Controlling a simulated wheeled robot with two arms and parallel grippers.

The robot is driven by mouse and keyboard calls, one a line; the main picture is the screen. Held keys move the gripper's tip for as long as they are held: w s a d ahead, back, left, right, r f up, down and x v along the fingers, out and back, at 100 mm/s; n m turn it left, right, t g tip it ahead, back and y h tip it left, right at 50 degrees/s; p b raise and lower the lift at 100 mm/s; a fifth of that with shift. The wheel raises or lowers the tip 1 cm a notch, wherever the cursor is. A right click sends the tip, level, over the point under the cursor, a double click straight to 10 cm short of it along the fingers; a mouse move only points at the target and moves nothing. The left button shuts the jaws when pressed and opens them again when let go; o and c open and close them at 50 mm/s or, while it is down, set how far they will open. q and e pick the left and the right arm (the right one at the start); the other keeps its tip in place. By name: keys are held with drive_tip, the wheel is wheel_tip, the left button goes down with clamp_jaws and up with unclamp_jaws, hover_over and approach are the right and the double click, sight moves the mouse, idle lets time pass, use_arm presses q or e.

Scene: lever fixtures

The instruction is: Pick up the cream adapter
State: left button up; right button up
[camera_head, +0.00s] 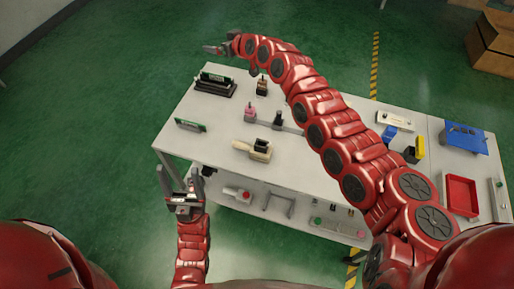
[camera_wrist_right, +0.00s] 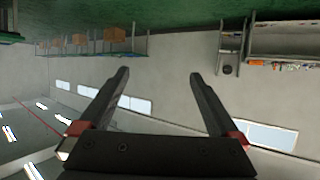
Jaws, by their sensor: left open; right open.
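A cream block with a black socket on top, which looks like the cream adapter (camera_head: 258,153), lies on the white table (camera_head: 220,142) near its front edge. My left gripper (camera_head: 180,176) is open and empty, beyond the table's front left edge and left of the cream block, apart from it. My right gripper (camera_head: 210,48) is open at the far left, past the table's back edge, with its arm stretched across the table. The right wrist view shows its two spread fingers (camera_wrist_right: 158,75) with nothing between them.
A black rack (camera_head: 213,85), a small green-faced stand (camera_head: 190,125), a pink-and-black piece (camera_head: 249,112) and a dark fixture (camera_head: 262,86) stand on the table. A red tray (camera_head: 459,195) and blue box (camera_head: 464,139) are at right. A lower shelf holds parts.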

drive_tip(key=s+a+f+n+g, duration=0.1)
drive_tip(key=s+f+n+g, duration=0.15)
drive_tip(key=s, duration=0.25)
drive_tip(key=n+g+h+b, duration=0.1)
drive_tip(key=n+g+h, duration=0.3)
drive_tip(key=g+h, duration=0.4)
hover_over(256, 148)
drive_tip(key=w, duration=0.2)
wheel_tip(256, 148, down, 12)
drive_tip(key=f, duration=0.2)
drive_tip(key=f+p, duration=0.1)
drive_tip(key=f, duration=0.1)
drive_tip(key=f+p, duration=0.1)
drive_tip(key=f, duration=0.1)
drive_tip(key=shift+s+d+f, duration=0.1)
drive_tip(key=shift+d, duration=0.25)
drive_tip(key=shift+f, duration=0.3)
drive_tip(key=f, duration=0.1)
drive_tip(key=f+p, duration=0.1)
drive_tip(key=f, duration=0.2)
drive_tip(key=shift+s+a+f+p, duration=0.2)
drive_tip(key=shift+a+f+p, duration=0.15)
drive_tip(key=shift+d+f, duration=0.1)
drive_tip(key=shift+f, duration=0.25)
